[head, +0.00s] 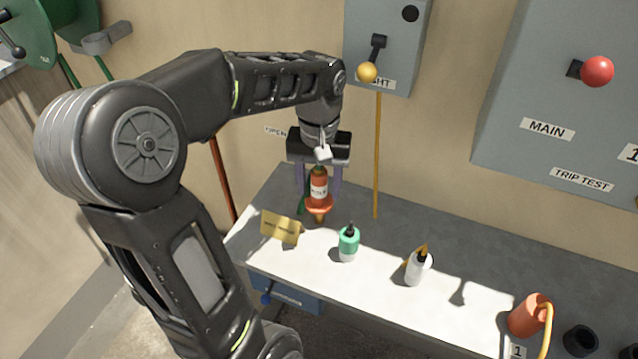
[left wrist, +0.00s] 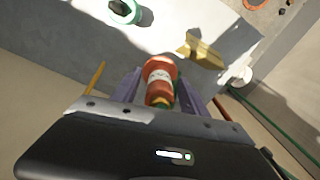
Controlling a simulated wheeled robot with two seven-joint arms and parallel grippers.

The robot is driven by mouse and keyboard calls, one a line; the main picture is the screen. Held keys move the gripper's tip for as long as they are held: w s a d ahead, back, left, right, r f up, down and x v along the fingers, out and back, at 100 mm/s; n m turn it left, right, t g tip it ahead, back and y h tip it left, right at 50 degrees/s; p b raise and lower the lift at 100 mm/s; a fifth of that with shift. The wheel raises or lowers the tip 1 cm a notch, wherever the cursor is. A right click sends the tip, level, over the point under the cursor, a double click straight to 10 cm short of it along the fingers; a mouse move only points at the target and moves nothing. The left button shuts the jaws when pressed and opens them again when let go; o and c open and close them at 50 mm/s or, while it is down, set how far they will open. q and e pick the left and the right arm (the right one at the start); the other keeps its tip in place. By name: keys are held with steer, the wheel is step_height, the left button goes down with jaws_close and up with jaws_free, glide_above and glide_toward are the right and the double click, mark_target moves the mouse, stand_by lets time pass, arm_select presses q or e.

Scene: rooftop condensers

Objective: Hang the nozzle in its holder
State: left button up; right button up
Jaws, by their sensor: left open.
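My left gripper (head: 318,198) points down over the workbench, its purple-grey fingers open on either side of a red labelled piece (head: 319,188) with an orange flared end. This piece also stands between the fingers in the left wrist view (left wrist: 159,78); I cannot tell whether they touch it, or whether it is the nozzle. A grey ring-shaped bracket (head: 106,39) sticks out from the wall at the upper left, empty as far as I see; it looks like a holder. My right gripper does not show.
The grey workbench (head: 385,270) carries a yellow plate (head: 280,228), a green-and-white bottle (head: 348,243), a white bottle (head: 418,268) and an orange canister (head: 527,316). Wall boxes with a yellow-knobbed lever (head: 367,72) and a red knob (head: 597,71) stand behind.

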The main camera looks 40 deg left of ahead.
arm_select(q)
steer(key=shift+r, duration=0.45)
step_height(320, 180, up, 6)
steer(key=shift+r, duration=0.2)
step_height(320, 180, up, 4)
steer(key=shift+f+p, duration=0.15)
steer(key=shift+p, duration=0.85)
steer(key=shift+r+p, duration=0.6)
